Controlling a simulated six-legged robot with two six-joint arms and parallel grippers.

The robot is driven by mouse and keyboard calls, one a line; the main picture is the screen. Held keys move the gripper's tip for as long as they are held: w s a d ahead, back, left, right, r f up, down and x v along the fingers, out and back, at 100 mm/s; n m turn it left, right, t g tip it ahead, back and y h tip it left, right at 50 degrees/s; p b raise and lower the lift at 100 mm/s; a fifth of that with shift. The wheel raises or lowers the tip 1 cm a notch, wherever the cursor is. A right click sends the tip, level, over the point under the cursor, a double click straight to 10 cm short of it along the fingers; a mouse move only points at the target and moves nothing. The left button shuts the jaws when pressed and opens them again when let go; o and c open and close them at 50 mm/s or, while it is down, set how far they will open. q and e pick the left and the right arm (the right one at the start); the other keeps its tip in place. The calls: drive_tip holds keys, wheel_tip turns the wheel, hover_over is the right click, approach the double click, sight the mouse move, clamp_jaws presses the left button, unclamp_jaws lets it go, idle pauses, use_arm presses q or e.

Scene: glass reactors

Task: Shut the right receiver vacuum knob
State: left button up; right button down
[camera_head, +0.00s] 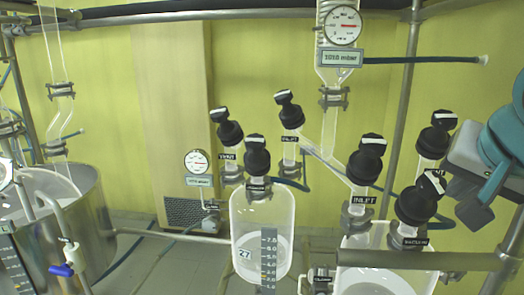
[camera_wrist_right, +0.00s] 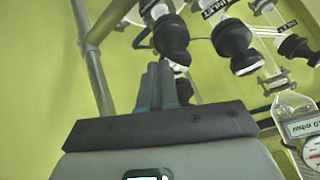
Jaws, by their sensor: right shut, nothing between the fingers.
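The right receiver (camera_head: 385,258) is a clear glass vessel at the lower right of the head view. My right gripper (camera_head: 474,214) is at the right edge, just right of the front knob. In the wrist view its fingers (camera_wrist_right: 160,78) are together and empty, pointing towards a black knob (camera_wrist_right: 170,38); contact cannot be told. My left gripper is out of view.
The left receiver (camera_head: 262,220) carries several similar knobs. A gauge (camera_head: 342,25) hangs on the glass column above. Metal posts (camera_head: 403,95) and a horizontal pipe (camera_head: 420,261) stand close to the right receiver. A steel vessel (camera_head: 60,222) is at far left.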

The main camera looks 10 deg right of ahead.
sight(432, 186)
use_arm(q)
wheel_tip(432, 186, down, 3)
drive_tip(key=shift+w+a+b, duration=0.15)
drive_tip(key=shift+b, duration=0.8)
use_arm(e)
drive_tip(key=x, duration=0.3)
drive_tip(key=a+x, duration=0.1)
drive_tip(key=shift+d+f, duration=0.1)
drive_tip(key=shift+f, duration=0.4)
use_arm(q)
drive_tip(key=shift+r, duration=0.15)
use_arm(e)
drive_tip(key=shift+w+r, duration=0.1)
drive_tip(key=shift+r, duration=0.05)
